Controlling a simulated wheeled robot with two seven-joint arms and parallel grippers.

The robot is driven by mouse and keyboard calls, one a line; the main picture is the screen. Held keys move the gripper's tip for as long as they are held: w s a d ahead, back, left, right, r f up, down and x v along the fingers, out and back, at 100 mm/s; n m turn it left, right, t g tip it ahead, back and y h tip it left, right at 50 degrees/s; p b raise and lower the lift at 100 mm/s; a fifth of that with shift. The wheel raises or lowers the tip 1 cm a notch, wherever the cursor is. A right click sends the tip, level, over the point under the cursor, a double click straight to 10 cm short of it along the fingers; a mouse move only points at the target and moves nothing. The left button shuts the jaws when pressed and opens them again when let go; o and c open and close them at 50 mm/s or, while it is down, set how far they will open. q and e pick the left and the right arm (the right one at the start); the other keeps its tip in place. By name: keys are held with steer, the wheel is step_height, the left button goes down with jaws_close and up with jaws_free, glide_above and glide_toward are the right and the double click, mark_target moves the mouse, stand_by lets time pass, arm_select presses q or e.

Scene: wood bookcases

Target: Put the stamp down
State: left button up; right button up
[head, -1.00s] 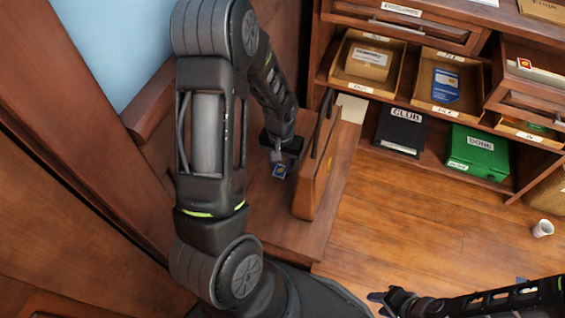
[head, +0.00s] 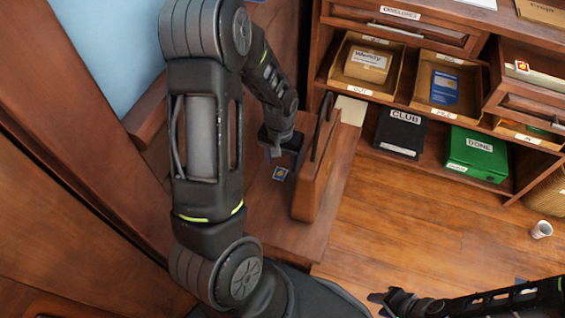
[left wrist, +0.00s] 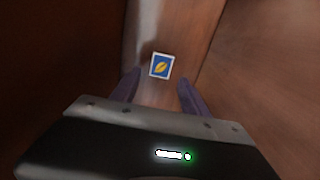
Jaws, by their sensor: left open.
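The stamp (head: 280,173) is a small blue square with a pale border and a yellow leaf. It lies face up on the brown wooden surface (head: 262,215) below my left gripper (head: 284,153). In the left wrist view the stamp (left wrist: 161,66) shows just beyond and between the two spread fingertips, apart from both. My left gripper (left wrist: 160,85) is open and empty. My right gripper (head: 385,299) is low at the bottom of the head view, away from the stamp; its jaw opening is too small to judge.
An upright brown case (head: 312,180) with a dark handle stands close right of my left gripper. A pale paper (head: 351,110) lies behind it. The bookcase holds trays, a black CLUB box (head: 400,130) and a green DONE box (head: 478,156). A cup (head: 541,229) is on the floor.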

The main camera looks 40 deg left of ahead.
mark_target(281, 170)
arm_select(q)
step_height(281, 170, up, 9)
steer(key=p, duration=0.2)
steer(key=shift+r, duration=0.15)
arm_select(e)
step_height(281, 170, up, 2)
steer(key=shift+r, duration=0.25)
arm_select(q)
steer(key=shift+o, duration=0.2)
